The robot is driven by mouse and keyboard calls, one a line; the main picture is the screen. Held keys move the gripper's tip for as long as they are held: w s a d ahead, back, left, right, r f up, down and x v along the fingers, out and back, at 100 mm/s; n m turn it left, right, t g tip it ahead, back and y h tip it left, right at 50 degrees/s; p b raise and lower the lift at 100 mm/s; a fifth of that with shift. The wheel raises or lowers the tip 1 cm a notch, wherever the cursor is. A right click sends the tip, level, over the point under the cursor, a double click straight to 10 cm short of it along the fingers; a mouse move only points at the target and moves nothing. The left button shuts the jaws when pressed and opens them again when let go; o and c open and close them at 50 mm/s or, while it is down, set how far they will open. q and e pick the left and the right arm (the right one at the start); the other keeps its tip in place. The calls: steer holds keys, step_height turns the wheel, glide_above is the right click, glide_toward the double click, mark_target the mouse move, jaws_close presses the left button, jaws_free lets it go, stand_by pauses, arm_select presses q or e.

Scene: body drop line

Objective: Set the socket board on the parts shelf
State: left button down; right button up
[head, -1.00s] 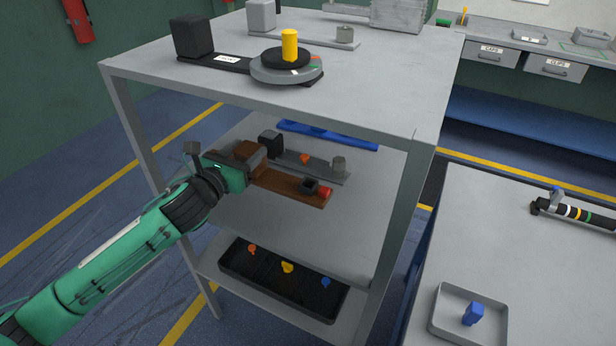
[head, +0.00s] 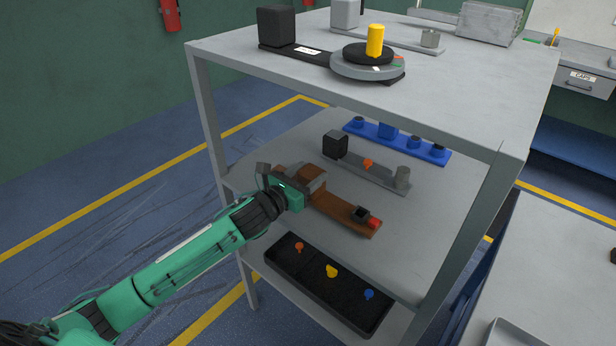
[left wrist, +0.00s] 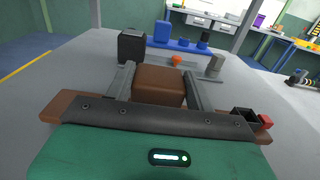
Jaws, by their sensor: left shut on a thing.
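The brown socket board (head: 338,207) carries a brown block, with a small black socket and a red piece at its right end. My left gripper (head: 314,181) is shut on the brown block, with one finger on each side in the left wrist view (left wrist: 158,84). The board is level at the near left part of the middle shelf (head: 420,243) of the grey rack; I cannot tell whether it touches the shelf. My gripper hides part of the board's left end. My right gripper is not in view.
Behind the board on the same shelf stand a grey board (head: 382,176) with a black block and a blue board (head: 420,148) with several fittings. A black tray (head: 318,290) lies on the lower shelf. Rack posts (head: 468,225) and the top shelf (head: 440,95) bound the opening.

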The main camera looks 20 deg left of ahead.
arm_select(q)
steer(key=shift+f, duration=0.2)
steer(key=shift+f, duration=0.15)
steer(key=c, duration=0.7)
jaws_free()
steer(key=shift+o, duration=0.9)
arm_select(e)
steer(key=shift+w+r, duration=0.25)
